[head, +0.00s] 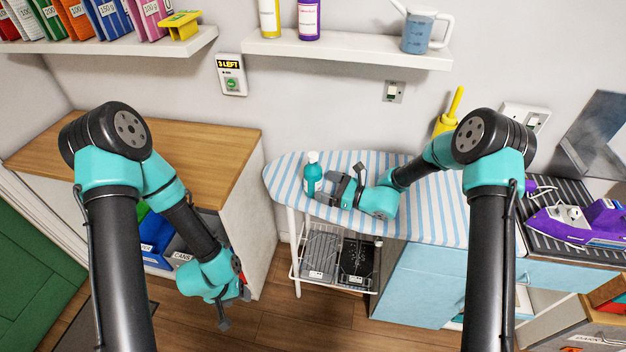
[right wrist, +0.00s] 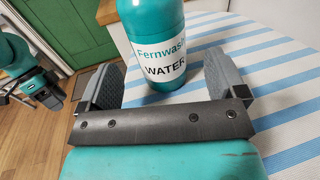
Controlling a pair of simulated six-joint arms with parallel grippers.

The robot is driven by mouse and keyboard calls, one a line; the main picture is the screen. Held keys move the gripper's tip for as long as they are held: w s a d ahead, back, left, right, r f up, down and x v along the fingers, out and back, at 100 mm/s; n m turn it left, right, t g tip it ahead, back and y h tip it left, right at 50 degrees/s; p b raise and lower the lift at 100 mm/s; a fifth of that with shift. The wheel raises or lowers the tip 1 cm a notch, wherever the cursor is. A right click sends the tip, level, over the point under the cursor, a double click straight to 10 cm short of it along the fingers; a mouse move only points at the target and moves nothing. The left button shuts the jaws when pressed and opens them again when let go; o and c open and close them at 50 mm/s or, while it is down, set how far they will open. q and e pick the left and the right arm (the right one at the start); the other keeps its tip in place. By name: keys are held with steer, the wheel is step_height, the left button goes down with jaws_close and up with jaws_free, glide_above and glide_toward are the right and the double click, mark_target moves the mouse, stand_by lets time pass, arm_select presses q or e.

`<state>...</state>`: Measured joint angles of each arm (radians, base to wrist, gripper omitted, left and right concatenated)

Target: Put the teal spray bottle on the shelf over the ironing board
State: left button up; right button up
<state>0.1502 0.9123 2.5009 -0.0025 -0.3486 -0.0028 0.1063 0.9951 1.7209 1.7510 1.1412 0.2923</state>
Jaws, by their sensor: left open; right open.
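The teal spray bottle (head: 312,175) has a white cap and stands upright on the striped ironing board (head: 285,168), near its left end. In the right wrist view the bottle (right wrist: 158,22) carries a white label reading "WATER". My right gripper (head: 342,180) is open, low over the board, its fingers pointing at the bottle. In the right wrist view the bottle stands between or just beyond the two fingers (right wrist: 165,85); contact cannot be told. The shelf (head: 345,50) is on the wall above the board. My left gripper (head: 236,310) is open and empty, hanging low over the floor.
The shelf holds a yellow bottle (head: 270,18), a purple bottle (head: 309,18) and a blue jug (head: 418,32); bare room lies between purple bottle and jug. A purple iron (head: 575,222) sits at right. A wooden counter (head: 150,150) is at left.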

mark_target(312, 180)
steer(key=shift+x, duration=2.55)
steer(key=shift+r, duration=0.15)
steer(key=c, duration=1.2)
